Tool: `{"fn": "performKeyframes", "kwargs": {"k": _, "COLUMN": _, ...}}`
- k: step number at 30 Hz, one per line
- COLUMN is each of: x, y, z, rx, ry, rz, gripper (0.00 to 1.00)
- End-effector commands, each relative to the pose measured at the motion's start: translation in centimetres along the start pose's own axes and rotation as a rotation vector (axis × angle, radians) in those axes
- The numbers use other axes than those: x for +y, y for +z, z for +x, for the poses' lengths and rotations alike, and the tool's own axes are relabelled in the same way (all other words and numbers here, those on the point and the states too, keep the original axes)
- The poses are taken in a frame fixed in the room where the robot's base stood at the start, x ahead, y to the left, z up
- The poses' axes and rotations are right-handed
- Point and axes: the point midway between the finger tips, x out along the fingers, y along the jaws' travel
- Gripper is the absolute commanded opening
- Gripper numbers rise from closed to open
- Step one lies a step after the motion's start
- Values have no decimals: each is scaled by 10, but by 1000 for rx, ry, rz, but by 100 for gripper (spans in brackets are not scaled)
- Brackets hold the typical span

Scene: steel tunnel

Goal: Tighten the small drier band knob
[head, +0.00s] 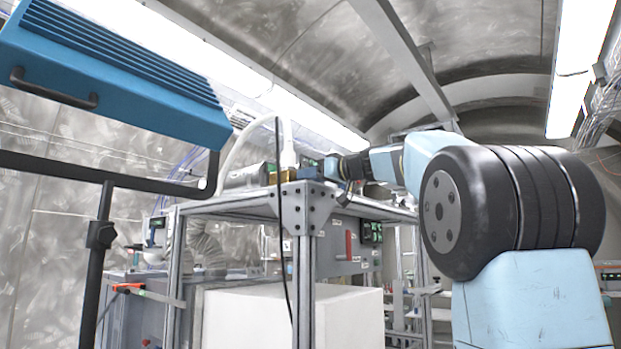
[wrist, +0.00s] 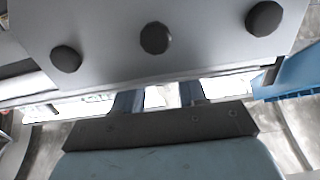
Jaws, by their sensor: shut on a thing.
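My gripper (head: 311,172) reaches leftward over the top of the metal frame in the head view, at the end of my raised arm. It is shut, with its tips beside a small yellowish part (head: 285,176) near a grey cylinder (head: 245,177). In the wrist view, my gripper's two blue fingers (wrist: 158,98) pass behind a grey plate, which hides their tips. The small drier band knob cannot be made out in either view; what the jaws grip is hidden.
The grey plate (wrist: 210,35) with three dark round heads lies close across the wrist view. The frame's corner bracket (head: 304,212) stands just below my gripper in the head view. A thin black cable (head: 280,240) hangs there. A blue finned lamp (head: 110,70) is at upper left.

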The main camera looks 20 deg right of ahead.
Motion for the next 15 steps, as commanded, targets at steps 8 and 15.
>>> {"fn": "performKeyframes", "kwargs": {"k": 8, "x": 0, "y": 0, "z": 0, "rx": 0, "ry": -1, "rz": -1, "gripper": 58}}
{"fn": "performKeyframes", "kwargs": {"k": 15, "x": 0, "y": 0, "z": 0, "rx": 0, "ry": 0, "rz": -1, "gripper": 67}}
